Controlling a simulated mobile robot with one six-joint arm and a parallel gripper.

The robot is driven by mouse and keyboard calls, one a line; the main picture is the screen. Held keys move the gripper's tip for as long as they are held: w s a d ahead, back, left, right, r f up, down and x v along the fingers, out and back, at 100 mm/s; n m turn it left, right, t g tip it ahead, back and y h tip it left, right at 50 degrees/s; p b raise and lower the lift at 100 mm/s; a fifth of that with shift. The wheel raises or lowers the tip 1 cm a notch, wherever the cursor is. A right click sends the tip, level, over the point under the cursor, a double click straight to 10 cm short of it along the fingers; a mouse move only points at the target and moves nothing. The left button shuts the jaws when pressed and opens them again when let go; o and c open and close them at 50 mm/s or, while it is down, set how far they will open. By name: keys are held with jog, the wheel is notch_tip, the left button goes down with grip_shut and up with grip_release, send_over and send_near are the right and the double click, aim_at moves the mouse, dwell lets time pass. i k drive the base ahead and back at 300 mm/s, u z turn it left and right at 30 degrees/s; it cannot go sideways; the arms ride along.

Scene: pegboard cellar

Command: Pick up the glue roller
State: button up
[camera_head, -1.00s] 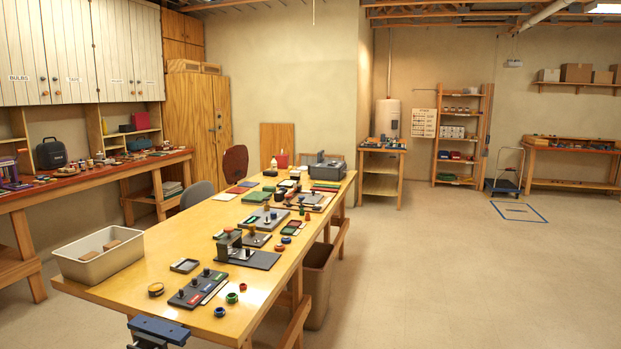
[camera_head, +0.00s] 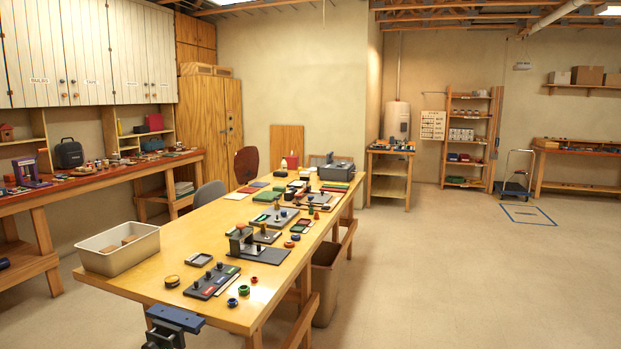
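I cannot pick out a glue roller for certain; the small items on the long wooden table (camera_head: 165,262) are too small to name surely. My gripper is not in view. On the near end of that table are a dark panel with knobs and coloured labels (camera_head: 212,281), a round yellow-and-black item (camera_head: 172,281) and small blue (camera_head: 232,302), green (camera_head: 244,290) and red (camera_head: 254,279) rings. A dark stand on a flat plate (camera_head: 242,240) is behind them. Several boards and small tools lie farther back.
A pale bin (camera_head: 119,261) stands on the table's left edge. A blue vise (camera_head: 174,318) juts from its near edge. A waste bin (camera_head: 325,290) is under its right side, a grey chair (camera_head: 209,193) on its left. The floor to the right (camera_head: 470,280) is open.

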aim_at(303, 176)
jog(key=u, duration=0.1)
jog(key=i, duration=0.95)
jog(key=z, duration=0.1)
